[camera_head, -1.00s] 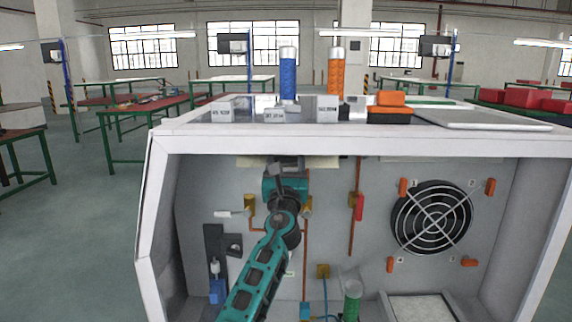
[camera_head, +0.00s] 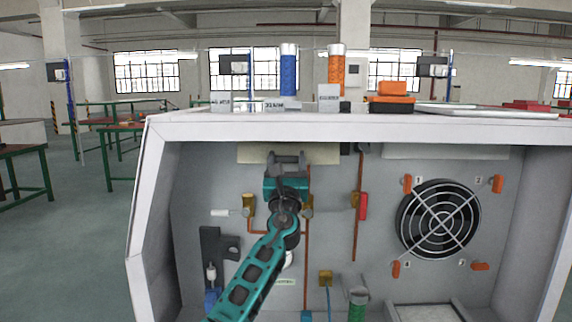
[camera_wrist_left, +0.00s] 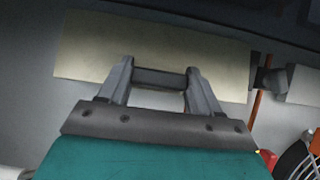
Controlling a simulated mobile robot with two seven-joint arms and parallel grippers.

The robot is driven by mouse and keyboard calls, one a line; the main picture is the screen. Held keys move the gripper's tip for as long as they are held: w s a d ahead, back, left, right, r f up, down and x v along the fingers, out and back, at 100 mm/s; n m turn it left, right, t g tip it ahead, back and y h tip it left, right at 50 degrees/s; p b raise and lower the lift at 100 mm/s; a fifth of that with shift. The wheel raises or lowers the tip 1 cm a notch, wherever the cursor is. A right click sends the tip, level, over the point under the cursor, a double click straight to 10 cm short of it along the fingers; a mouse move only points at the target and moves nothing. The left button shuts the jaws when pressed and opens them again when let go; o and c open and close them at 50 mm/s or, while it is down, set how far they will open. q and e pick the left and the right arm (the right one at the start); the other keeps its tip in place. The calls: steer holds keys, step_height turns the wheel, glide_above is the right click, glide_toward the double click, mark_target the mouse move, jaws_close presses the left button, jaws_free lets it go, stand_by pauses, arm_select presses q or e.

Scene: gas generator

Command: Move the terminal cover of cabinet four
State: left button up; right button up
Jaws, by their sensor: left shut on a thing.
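A cream plate (camera_head: 254,154) hangs high on the back wall inside the open cabinet (camera_head: 340,126) and looks to be the terminal cover. In the left wrist view the plate (camera_wrist_left: 80,55) lies flat behind the fingers. My left gripper (camera_head: 287,158) is up against it, just under the cabinet's top edge. In the left wrist view the gripper (camera_wrist_left: 160,78) is shut on a dark bar (camera_wrist_left: 160,79) spanning its fingers. The bar appears to be the cover's handle, but its join to the plate is hidden. My right gripper is not in view.
A fan with a wire guard (camera_head: 440,220) sits on the back wall at right, with orange latches around it. Brass fittings (camera_head: 248,204), copper pipes and a red-handled valve (camera_head: 363,206) flank my arm. Blue (camera_head: 288,75) and orange (camera_head: 336,75) cylinders stand on top.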

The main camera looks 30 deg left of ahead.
arm_select(q)
steer(key=shift+w+a+f, duration=0.5)
steer(key=shift+w+a, duration=0.1)
steer(key=shift+w, duration=0.1)
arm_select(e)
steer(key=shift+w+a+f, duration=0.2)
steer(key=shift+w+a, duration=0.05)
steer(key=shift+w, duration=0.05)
arm_select(q)
steer(key=shift+b, duration=0.3)
steer(key=o, duration=1.5)
steer(key=shift+w+f, duration=0.1)
steer(key=shift+c, duration=0.2)
steer(key=shift+o, duration=0.3)
steer(key=shift+f, duration=0.1)
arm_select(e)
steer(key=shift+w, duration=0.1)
